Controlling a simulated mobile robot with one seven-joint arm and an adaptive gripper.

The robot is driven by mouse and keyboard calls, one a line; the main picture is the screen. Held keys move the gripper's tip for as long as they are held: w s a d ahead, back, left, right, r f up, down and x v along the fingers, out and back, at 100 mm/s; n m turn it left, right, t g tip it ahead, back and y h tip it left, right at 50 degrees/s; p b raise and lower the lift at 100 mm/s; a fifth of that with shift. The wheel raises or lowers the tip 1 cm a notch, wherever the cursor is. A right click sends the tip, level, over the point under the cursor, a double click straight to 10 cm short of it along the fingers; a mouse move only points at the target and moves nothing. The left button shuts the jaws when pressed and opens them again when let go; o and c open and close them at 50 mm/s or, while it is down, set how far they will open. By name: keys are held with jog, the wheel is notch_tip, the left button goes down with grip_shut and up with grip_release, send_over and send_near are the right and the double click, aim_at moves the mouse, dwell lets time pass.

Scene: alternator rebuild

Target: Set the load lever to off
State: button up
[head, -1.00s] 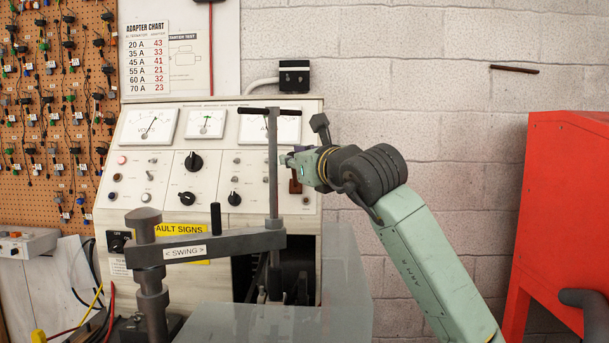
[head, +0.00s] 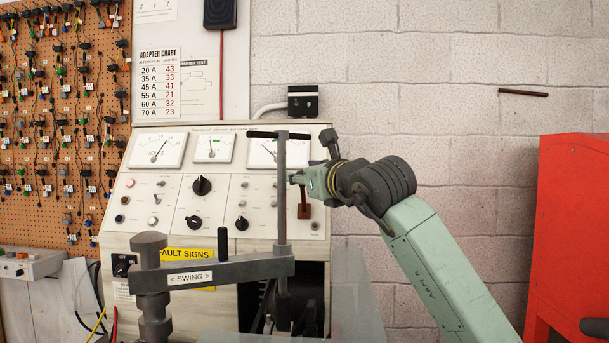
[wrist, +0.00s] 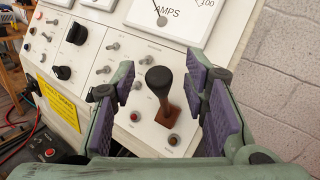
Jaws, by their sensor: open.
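The load lever has a black knob (wrist: 158,78) on a brown stem (wrist: 165,103) that rises from a brown plate on the sloping panel below the amps meter. In the head view its brown part (head: 304,208) shows just below my gripper (head: 297,180); the knob is hidden there. In the wrist view my gripper (wrist: 172,98) is open, its purple-padded fingers on either side of the knob. I cannot read any off marking by the lever.
A grey swing arm (head: 215,271) with an upright T-handled post (head: 282,190) stands in front of the panel, left of my gripper. Toggle switches and dials (head: 194,222) fill the panel's left. A red cabinet (head: 570,230) stands at right.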

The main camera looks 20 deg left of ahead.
jog(key=v, duration=1.2)
jog(key=shift+s, duration=0.1)
